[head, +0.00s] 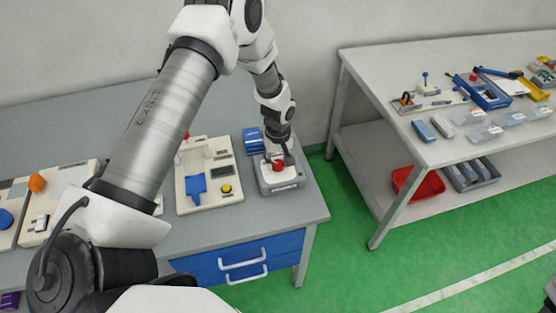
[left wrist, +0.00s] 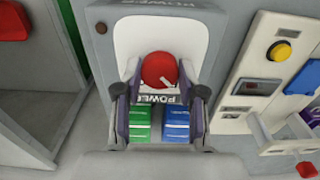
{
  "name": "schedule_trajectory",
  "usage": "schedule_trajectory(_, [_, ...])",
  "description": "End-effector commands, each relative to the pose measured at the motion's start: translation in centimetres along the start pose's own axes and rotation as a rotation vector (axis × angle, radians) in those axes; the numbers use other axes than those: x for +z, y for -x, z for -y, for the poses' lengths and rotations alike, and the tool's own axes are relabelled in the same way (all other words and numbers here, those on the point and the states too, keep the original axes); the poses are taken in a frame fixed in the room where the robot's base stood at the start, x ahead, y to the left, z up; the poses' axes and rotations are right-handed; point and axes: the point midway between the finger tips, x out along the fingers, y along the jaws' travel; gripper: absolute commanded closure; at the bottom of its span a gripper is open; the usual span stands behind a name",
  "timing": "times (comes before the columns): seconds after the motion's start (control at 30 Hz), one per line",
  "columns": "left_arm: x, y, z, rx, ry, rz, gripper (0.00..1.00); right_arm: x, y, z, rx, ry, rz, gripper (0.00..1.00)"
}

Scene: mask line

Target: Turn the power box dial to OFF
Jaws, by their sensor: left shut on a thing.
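The power box (head: 293,187) is grey with a white face and sits at the right end of the grey bench. Its round red dial (head: 278,167) is on the face. In the left wrist view the red dial (left wrist: 159,69) sits above printed lettering that is partly hidden, on the power box (left wrist: 126,38). My left gripper (head: 278,158) reaches down from above and is shut on the dial, one finger on each side. I cannot read which mark the dial points to.
A cream panel (head: 225,195) with a blue part and a yellow button stands left of the box. Blue boxes (head: 252,137) lie behind it; the left wrist view also shows a green box (left wrist: 140,123). A second table (head: 370,70) with a red bin (head: 418,185) is at right.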

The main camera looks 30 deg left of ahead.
Motion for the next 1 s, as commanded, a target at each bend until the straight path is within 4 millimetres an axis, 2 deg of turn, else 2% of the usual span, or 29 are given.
schedule_trajectory(0.03, [0.3,-0.5,0.3,-0.009,0.004,0.009,0.95,0.0,-0.1,0.0,0.0,0.0,0.0,0.6])
schedule_trajectory(0.37, [0.3,-0.5,0.3,-0.009,0.006,0.009,0.95,0.0,-0.1,0.0,0.0,0.0,0.0,0.6])
schedule_trajectory(0.4, [0.3,-0.5,0.4,-0.009,0.006,0.009,0.46,0.0,-0.1,0.0,0.0,0.0,0.0,0.6])
schedule_trajectory(0.43, [0.3,-0.5,0.3,-0.009,0.006,0.009,0.35,0.0,-0.1,0.0,0.0,0.0,0.0,0.6])
schedule_trajectory(0.77, [0.1,0.0,0.1,-0.003,0.004,0.003,0.34,0.0,0.0,0.0,0.0,0.0,0.0,0.6])
schedule_trajectory(0.87, [0.0,1.0,0.1,-0.002,0.004,0.002,0.34,0.0,0.0,0.0,0.0,0.0,0.0,0.6])
schedule_trajectory(1.0, [-0.1,4.0,0.0,0.0,0.005,0.002,0.34,0.0,0.0,0.0,0.0,0.0,0.0,0.6])
